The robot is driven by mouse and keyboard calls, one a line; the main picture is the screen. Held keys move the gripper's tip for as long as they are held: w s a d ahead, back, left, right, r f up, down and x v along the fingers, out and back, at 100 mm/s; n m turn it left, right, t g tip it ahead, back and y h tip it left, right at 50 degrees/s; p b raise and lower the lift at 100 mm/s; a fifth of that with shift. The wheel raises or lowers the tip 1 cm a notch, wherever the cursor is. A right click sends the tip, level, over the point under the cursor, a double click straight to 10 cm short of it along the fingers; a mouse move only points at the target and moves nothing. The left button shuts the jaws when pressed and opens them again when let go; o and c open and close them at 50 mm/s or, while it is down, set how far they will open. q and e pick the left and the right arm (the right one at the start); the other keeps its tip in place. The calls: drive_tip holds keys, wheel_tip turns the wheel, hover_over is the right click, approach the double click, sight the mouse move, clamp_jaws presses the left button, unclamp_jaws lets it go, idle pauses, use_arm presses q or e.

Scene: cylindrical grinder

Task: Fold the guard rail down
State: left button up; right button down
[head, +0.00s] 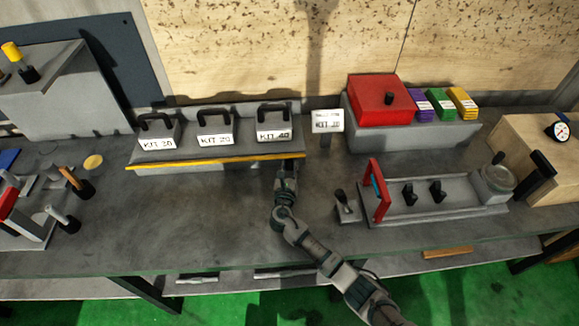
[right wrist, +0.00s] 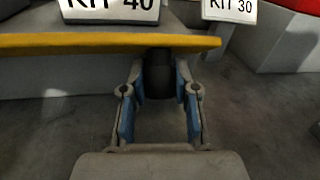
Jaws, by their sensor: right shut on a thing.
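The guard rail (head: 205,163) is a long yellow bar along the front edge of the grey kit shelf (head: 190,152). It also runs across the upper part of the right wrist view (right wrist: 100,43). A dark round grip (right wrist: 158,75) sits just under the rail near its right end. My right gripper (head: 289,168) is at this right end, and its blue-padded fingers (right wrist: 158,95) are shut around the dark grip. The fingers hide part of the grip in the head view. My left gripper is not in view.
Three kits with black handles, one labelled KIT 40 (head: 273,135), stand behind the rail. A sign (head: 327,121) stands right of the shelf. A fixture with a red frame (head: 376,190) lies further right. The bench (head: 190,215) in front of the shelf is clear.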

drive_tip(key=c, duration=0.9)
unclamp_jaws()
drive_tip(key=shift+f, duration=0.15)
drive_tip(key=shift+o, duration=0.2)
drive_tip(key=v, duration=1.2)
